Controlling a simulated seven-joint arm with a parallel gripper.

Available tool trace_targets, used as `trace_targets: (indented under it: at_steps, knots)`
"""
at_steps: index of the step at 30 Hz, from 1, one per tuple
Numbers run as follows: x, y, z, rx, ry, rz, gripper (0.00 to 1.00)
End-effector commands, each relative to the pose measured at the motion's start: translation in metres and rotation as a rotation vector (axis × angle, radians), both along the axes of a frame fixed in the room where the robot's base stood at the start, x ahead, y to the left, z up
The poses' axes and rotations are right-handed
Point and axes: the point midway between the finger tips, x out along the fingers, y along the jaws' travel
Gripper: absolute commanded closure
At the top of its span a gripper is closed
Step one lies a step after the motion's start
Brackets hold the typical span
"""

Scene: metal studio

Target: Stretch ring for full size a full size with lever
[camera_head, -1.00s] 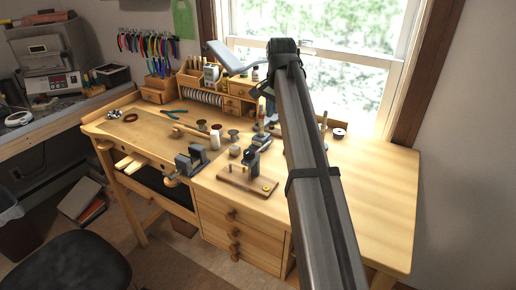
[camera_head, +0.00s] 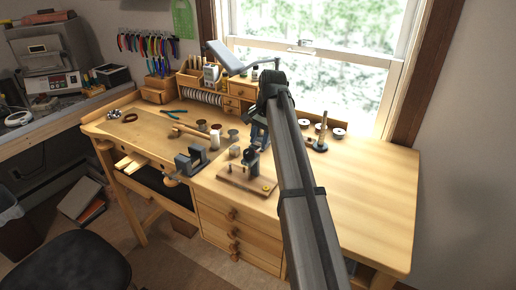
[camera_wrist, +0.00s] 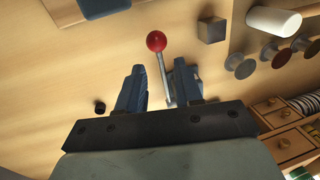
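A lever with a red ball knob (camera_wrist: 156,41) and a thin grey rod stands between the two fingers of my gripper (camera_wrist: 159,68) in the wrist view. The fingers are open, with a visible gap on each side of the rod; the rod's lower end is hidden by my gripper. In the head view my gripper (camera_head: 257,131) is low over the bench, just behind a wooden-based tool (camera_head: 246,179); the lever cannot be made out there. A small dark round piece (camera_wrist: 99,107), perhaps a ring, lies left of the fingers in the wrist view.
A grey vise (camera_head: 190,160) is at the bench's front edge. Small stakes, a white cylinder (camera_wrist: 273,20) and a cube (camera_wrist: 211,30) stand close by. An upright tapered rod (camera_head: 322,132) stands right of my arm. The bench's right side (camera_head: 370,195) is clear.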

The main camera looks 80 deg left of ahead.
Motion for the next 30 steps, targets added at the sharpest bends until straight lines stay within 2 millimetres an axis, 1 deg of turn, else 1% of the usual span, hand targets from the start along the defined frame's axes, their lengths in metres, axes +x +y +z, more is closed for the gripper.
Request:
trace_targets:
  at_steps: [1, 3, 6, 9, 13, 21, 23, 30]
  knots:
    - [-0.001, 0.0, -0.009, -0.001, 0.0, 0.0, 0.65]
    - [-0.003, 0.002, -0.017, -0.001, 0.0, 0.0, 0.65]
    - [-0.004, 0.004, -0.028, -0.001, -0.001, 0.0, 0.65]
    - [-0.005, 0.005, -0.035, -0.001, -0.001, 0.0, 0.65]
    - [-0.006, 0.006, -0.039, 0.0, 0.0, 0.0, 0.65]
    - [-0.006, 0.006, -0.04, 0.0, 0.0, 0.0, 0.65]
    - [-0.006, 0.006, -0.04, 0.0, 0.0, 0.0, 0.69]
    - [-0.005, 0.006, -0.04, 0.0, 0.0, 0.0, 0.92]
